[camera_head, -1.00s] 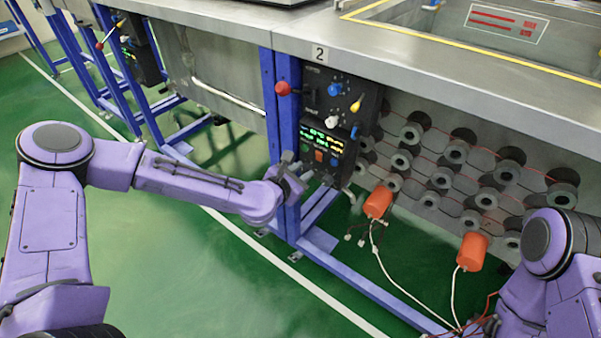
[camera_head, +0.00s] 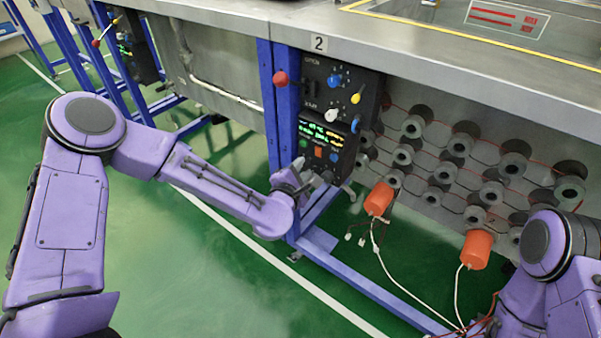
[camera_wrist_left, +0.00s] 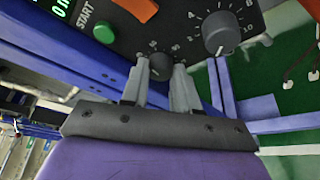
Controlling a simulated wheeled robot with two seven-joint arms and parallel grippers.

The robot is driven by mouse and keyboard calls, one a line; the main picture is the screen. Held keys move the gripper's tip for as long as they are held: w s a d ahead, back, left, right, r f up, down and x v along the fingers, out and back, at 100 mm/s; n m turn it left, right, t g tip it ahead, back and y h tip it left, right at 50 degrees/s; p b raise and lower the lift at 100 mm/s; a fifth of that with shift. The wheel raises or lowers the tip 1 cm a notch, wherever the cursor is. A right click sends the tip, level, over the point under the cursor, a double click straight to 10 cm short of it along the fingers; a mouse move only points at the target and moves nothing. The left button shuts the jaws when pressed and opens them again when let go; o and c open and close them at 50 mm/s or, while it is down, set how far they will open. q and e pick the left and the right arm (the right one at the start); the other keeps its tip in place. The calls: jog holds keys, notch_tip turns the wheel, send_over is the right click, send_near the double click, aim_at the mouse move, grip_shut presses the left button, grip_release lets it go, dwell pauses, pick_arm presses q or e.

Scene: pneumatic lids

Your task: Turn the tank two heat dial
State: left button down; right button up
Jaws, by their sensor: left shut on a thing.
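The tank two control panel (camera_head: 326,143) hangs under the counter edge, below a "2" plate (camera_head: 318,43). My left gripper (camera_head: 308,177) is at the panel's lower edge. In the left wrist view its two grey fingers (camera_wrist_left: 160,72) are shut on a small dark round dial (camera_wrist_left: 158,62) with a number scale around it. A larger grey dial (camera_wrist_left: 220,30) with a white pointer mark and its own scale sits to the right, clear of the fingers. No label naming either dial is readable. My right arm shows at the lower right; its gripper is out of view.
A green START button (camera_wrist_left: 105,33) and an orange-red button (camera_wrist_left: 137,8) are close by on the panel. A red-knobbed lever (camera_head: 280,78) and a blue post (camera_head: 285,130) stand left of it. Orange cylinders (camera_head: 378,199) with white cables hang to the right.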

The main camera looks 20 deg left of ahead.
pick_arm(q)
jog(key=m+b, duration=0.1)
jog(key=m, duration=0.1)
jog(key=m+t+b, duration=0.1)
jog(key=shift+d+f+m+t+y, duration=0.15)
jog(key=shift+f+m+t+y, duration=0.15)
jog(key=shift+f+m+y, duration=0.1)
jog(key=shift+m+t+b, duration=0.8)
jog(key=shift+m+b, duration=0.35)
jog(key=shift+m, duration=0.55)
jog(key=c, duration=1.1)
grip_release()
jog(key=shift+s, duration=0.1)
jog(key=s, duration=1)
jog(key=shift+s+d+f, duration=0.15)
jog(key=shift+s+f, duration=0.1)
